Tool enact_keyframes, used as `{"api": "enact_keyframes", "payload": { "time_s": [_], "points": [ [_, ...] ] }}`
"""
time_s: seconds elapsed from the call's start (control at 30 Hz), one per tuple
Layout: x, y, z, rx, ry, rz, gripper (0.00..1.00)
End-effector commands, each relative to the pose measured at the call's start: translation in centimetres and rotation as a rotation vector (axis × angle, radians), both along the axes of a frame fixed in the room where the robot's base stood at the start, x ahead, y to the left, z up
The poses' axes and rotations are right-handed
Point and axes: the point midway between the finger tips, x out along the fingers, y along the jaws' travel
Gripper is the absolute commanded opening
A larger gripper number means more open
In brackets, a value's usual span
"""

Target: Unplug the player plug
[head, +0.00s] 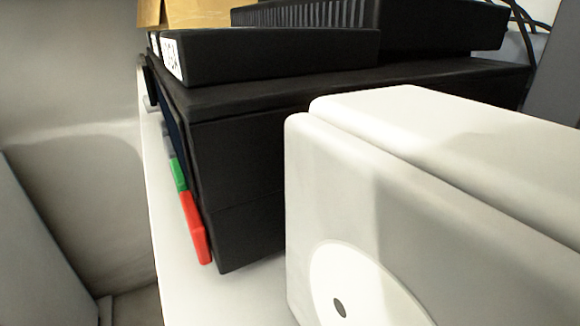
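A large black box-shaped device (245,170), which may be the player, sits on a white shelf (172,250). A red piece (195,228) and a green piece (178,174) show along its left lower edge. Dark cables (528,18) run at the top right behind the black devices. I cannot make out a plug on them. The large white rounded body (430,180) at the right front hides part of the black device's side. My gripper's fingers cannot be made out in this view.
A flat black case with a white label (270,55) and a ribbed black unit (400,25) lie on top of the device. A cardboard box (195,12) stands behind. A grey panel (35,245) stands at the left. Space left of the shelf looks open.

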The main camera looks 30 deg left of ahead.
Motion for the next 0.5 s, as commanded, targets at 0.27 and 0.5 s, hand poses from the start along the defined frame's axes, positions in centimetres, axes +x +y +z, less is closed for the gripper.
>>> {"api": "enact_keyframes", "payload": {
  "time_s": [0.27,0.5],
  "points": [
    [0.17,-0.27,0.75,-0.002,-0.016,-0.005,0.00],
    [0.19,-0.33,0.59,-0.001,-0.015,-0.006,0.49]
  ]
}}
